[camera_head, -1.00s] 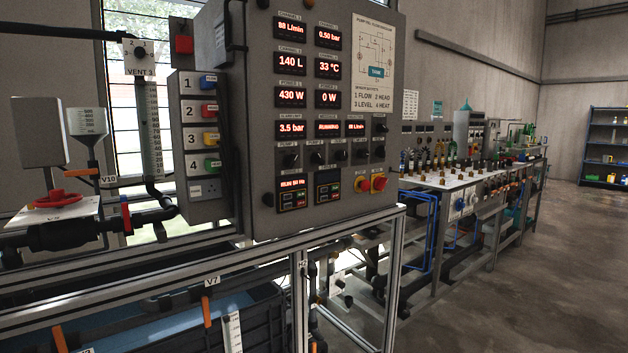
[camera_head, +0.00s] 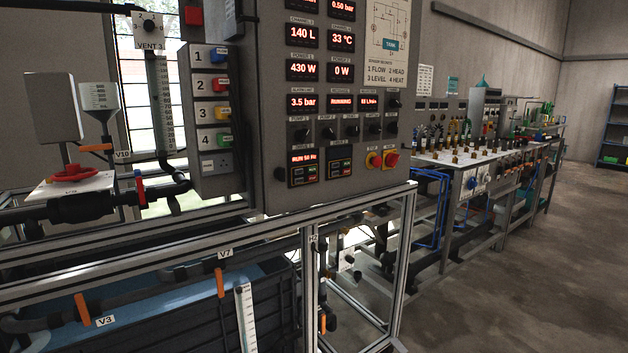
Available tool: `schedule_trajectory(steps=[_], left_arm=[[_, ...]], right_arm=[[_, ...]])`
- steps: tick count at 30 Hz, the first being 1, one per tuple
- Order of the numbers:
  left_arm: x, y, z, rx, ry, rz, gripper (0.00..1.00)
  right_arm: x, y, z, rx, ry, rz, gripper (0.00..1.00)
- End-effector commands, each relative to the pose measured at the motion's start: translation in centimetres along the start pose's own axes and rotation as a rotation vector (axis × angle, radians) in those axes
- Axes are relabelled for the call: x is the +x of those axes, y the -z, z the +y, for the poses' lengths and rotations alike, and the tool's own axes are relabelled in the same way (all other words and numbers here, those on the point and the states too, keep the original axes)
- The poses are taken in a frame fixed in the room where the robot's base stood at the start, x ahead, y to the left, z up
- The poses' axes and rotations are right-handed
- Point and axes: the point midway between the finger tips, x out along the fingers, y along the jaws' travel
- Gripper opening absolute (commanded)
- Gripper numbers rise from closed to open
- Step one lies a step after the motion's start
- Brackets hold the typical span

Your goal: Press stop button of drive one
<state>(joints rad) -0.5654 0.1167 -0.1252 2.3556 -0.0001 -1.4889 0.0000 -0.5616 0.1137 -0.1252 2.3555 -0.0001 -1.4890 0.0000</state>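A grey control panel (camera_head: 275,100) stands in the middle of the camera_head view. At its lower part are two small black drive units side by side. The left drive unit (camera_head: 303,181) has a lit red display (camera_head: 303,158) that seems to read "RUN 50 Hz". Below the display are small keys with red and green marks, too small to read. The right drive unit (camera_head: 341,177) has a dark display and similar keys. Neither of my grippers is in view.
A metal frame (camera_head: 240,232) with pipes and a dark tank runs below the panel. A workbench (camera_head: 470,162) stands behind to the right. The floor (camera_head: 530,270) at right is clear.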

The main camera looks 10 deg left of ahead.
Motion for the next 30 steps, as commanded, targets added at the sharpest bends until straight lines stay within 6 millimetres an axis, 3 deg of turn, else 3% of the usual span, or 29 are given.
schedule_trajectory(steps=[1,6,7,30], left_arm=[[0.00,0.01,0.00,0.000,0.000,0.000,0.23],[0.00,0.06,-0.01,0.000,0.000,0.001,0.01],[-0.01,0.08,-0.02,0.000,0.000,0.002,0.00],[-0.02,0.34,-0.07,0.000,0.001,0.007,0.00]], right_arm=[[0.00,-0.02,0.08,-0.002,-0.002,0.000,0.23],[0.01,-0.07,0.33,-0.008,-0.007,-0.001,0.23],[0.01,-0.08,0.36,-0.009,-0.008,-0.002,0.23],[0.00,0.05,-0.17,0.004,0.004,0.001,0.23]])
